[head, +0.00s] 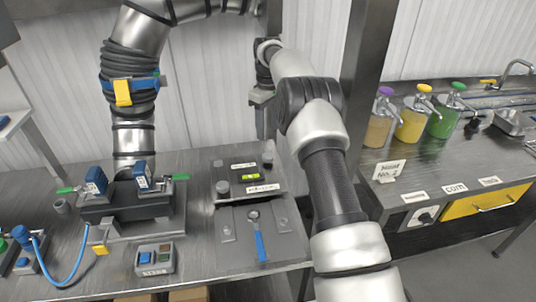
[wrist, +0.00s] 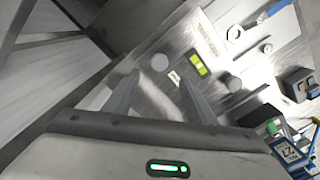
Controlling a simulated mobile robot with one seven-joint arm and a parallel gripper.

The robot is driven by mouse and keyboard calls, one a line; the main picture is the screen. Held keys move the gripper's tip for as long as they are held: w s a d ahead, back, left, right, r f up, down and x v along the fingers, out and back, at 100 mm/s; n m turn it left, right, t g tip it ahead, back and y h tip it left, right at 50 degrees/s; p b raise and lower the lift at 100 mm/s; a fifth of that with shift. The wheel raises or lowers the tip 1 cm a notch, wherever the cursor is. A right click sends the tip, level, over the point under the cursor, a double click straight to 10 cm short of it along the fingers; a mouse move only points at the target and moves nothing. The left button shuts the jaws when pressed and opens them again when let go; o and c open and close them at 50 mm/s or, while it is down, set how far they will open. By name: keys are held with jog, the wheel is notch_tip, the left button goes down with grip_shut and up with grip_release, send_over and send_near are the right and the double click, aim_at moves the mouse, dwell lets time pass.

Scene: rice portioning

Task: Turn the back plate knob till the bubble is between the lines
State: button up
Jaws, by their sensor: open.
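A steel plate unit (head: 240,196) stands on the bench, with a yellow-green level vial (head: 250,177) on it; the vial also shows in the wrist view (wrist: 198,65). Grey round knobs sit around it: one front left (head: 222,187), one back left (head: 218,164), one back right (head: 268,158). In the wrist view, one knob (wrist: 160,62) lies just beyond my fingertips and another (wrist: 234,83) is to the right. My gripper (wrist: 158,80) is open and empty, apart from the knobs. The bubble and lines are too small to read.
A clamp-like machine (head: 128,205) stands left. Pump bottles (head: 411,122) stand on the right counter. A post (head: 362,70) rises beside my arm.

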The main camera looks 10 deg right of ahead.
aim_at(268, 155)
notch_tip(268, 155, down, 11)
jog(key=shift+f, duration=0.2)
jog(key=c, duration=1)
jog(key=shift+c, duration=0.2)
jog(key=shift+m, duration=0.4)
jog(key=shift+m+b, duration=0.5)
jog(key=shift+m, duration=0.4)
jog(key=shift+m+b, duration=0.35)
jog(key=shift+m, duration=1.25)
jog(key=shift+r, duration=0.1)
